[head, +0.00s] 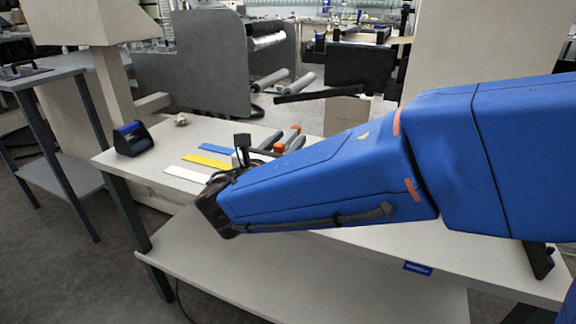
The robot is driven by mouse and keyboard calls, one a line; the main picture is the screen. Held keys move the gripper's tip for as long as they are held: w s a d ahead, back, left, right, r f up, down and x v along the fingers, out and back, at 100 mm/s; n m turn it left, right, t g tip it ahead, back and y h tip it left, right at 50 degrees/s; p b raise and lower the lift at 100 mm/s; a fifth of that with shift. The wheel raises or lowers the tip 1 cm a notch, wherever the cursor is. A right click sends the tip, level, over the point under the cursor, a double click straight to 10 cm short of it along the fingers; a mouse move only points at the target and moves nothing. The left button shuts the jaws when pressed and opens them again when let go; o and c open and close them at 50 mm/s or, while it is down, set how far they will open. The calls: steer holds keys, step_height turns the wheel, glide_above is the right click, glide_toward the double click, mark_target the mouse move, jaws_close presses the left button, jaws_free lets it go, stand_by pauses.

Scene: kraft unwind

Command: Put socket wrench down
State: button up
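My gripper (243,152) is at the end of my blue arm, low over the white workbench (345,249). My arm and wrist hide most of it, so I cannot tell whether its fingers are open or shut. Just right of and behind it are grey bar-shaped pieces with orange parts (287,142), partly covered by my arm. I cannot tell whether one of these is the socket wrench, or whether the gripper touches or holds any of them.
A blue strip (217,148), a yellow strip (207,160) and a white strip (187,174) lie left of my gripper. A black-and-blue holder (132,139) and a small crumpled piece (181,119) are at the bench's left end. Dark machinery with rollers (268,42) stands behind.

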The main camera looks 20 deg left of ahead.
steer(key=shift+w, duration=0.2)
steer(key=shift+c, duration=0.4)
jaws_close()
steer(key=shift+r, duration=0.2)
